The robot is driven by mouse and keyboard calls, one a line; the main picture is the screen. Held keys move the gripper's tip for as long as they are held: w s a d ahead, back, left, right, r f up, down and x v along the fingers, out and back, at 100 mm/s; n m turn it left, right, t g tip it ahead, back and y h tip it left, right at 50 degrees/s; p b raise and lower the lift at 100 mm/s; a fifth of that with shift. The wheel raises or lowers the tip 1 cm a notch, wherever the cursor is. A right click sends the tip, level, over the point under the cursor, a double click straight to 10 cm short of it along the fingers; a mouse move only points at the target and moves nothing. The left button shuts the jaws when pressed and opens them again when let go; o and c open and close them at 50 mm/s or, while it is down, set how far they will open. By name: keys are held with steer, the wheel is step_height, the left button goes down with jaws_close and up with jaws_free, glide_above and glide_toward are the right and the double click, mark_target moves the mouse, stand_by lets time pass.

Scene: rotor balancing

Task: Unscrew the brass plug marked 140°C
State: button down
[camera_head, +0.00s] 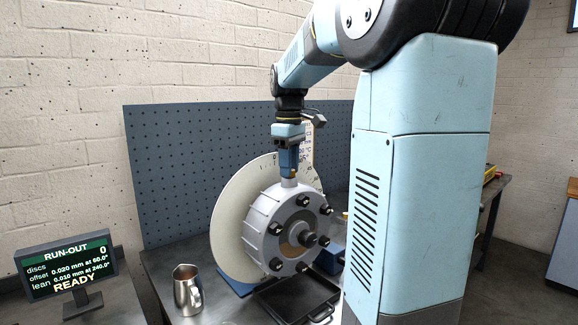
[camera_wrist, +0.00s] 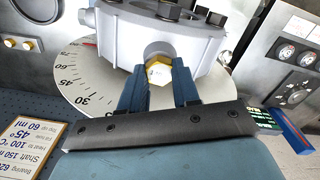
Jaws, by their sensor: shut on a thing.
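A brass hex plug (camera_wrist: 158,72) sits at the mouth of a round port on the rim of the grey rotor housing (camera_wrist: 120,38). Its top carries a small marking that I cannot read. My gripper (camera_wrist: 160,84) is shut on the plug, with one blue finger on each side. In the head view my gripper (camera_head: 293,170) points straight down over the port on top of the housing (camera_head: 288,232).
A pale graduated disc (camera_head: 228,235) stands behind the housing. A metal jug (camera_head: 187,292) and a dark tray (camera_head: 268,303) are on the bench in front. A run-out display (camera_head: 70,265) stands at left. Two more brass plugs (camera_wrist: 20,44) show in the wrist view.

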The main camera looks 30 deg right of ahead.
steer(key=n, duration=0.4)
steer(key=shift+n, duration=0.4)
steer(key=n, duration=0.6)
steer(key=shift+n, duration=0.8)
steer(key=n, duration=0.4)
steer(key=shift+r, duration=0.1)
steer(key=n, duration=0.5)
steer(key=shift+r, duration=1.05)
